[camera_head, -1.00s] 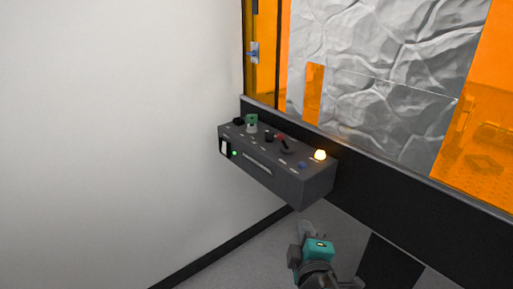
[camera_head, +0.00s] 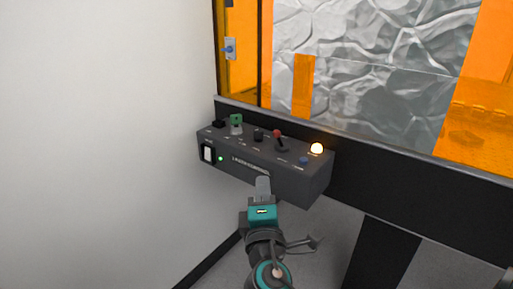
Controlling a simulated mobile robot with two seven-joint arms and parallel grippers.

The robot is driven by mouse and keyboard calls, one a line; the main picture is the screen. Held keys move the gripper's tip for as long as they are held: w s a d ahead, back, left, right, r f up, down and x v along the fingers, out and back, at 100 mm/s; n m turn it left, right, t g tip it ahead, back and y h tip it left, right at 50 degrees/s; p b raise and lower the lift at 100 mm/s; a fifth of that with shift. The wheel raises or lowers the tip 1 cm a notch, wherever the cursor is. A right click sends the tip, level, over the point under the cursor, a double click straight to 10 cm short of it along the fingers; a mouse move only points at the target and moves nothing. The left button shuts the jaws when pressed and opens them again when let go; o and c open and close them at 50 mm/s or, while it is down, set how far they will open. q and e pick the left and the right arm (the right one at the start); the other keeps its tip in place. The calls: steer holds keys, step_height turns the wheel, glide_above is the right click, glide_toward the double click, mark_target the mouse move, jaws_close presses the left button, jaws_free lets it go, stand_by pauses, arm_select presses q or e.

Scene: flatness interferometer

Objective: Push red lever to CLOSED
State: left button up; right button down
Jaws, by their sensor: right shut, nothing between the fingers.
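The red-tipped lever (camera_head: 279,140) stands up from the top of a dark grey control box (camera_head: 318,184), right of the box's middle. Its tip is red and its base is dark; the position labels are too small to read. My right gripper (camera_head: 263,187) is shut and empty. In the picture it is just below the lever and overlaps the lower edge of the box's front face; I cannot tell whether it touches. My left gripper is not in view.
An orange-paned enclosure (camera_head: 302,90) rises behind; a white wall (camera_head: 100,140) is left.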

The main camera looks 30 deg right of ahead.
mark_target(279, 140)
steer(key=shift+w+a+r, duration=0.2)
steer(key=shift+w+r, duration=0.05)
stand_by(0.3)
steer(key=s+d+p+x, duration=0.1)
steer(key=d+x, duration=0.1)
steer(key=x, duration=1)
steer(key=shift+d+r+p, duration=0.25)
steer(key=shift+d+p, duration=0.05)
steer(key=shift+d, duration=0.15)
steer(key=shift+w, duration=0.1)
